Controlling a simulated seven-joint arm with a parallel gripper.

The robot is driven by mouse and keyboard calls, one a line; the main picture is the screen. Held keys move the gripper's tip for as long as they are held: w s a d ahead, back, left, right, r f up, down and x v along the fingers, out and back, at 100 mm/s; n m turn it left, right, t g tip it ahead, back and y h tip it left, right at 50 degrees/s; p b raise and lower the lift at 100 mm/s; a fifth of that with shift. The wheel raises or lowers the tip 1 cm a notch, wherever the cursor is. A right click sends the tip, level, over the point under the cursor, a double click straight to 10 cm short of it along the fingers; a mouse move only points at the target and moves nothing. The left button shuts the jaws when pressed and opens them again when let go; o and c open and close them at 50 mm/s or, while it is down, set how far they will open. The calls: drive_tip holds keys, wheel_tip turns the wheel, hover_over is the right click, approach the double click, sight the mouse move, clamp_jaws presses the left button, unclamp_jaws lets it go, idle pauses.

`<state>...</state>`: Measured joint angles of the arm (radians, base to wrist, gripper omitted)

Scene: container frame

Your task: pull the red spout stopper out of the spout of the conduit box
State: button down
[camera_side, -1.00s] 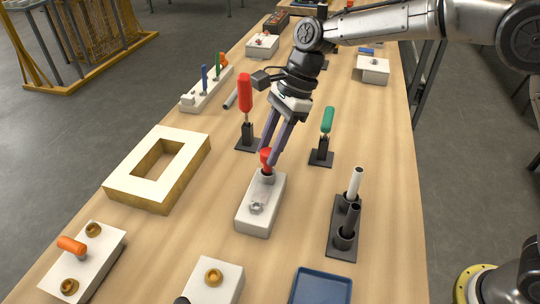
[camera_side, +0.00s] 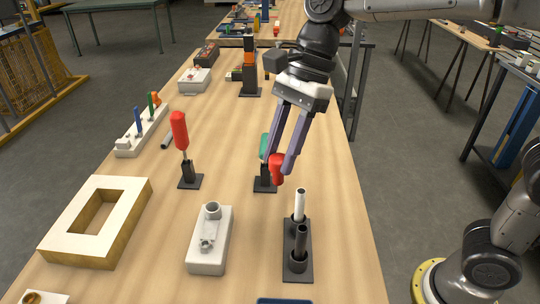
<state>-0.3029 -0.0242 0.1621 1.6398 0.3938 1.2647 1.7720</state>
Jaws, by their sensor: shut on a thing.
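The conduit box (camera_side: 208,252) is a white block on the wooden table, with a short grey spout (camera_side: 212,210) at its far end. The spout's mouth is open and empty. My gripper (camera_side: 276,168) is shut on the red spout stopper (camera_side: 277,170). It holds the stopper in the air, to the right of the spout and apart from it. In this view the stopper overlaps the green-handled tool behind it.
The green-handled tool (camera_side: 264,148) stands in a black holder, partly hidden by my gripper. A red-handled screwdriver (camera_side: 180,132) stands at left. A black base (camera_side: 298,275) with upright tubes is at front right. A white-topped frame (camera_side: 133,205) lies at left.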

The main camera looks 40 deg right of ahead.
sight(281, 156)
drive_tip(key=shift+r, duration=2)
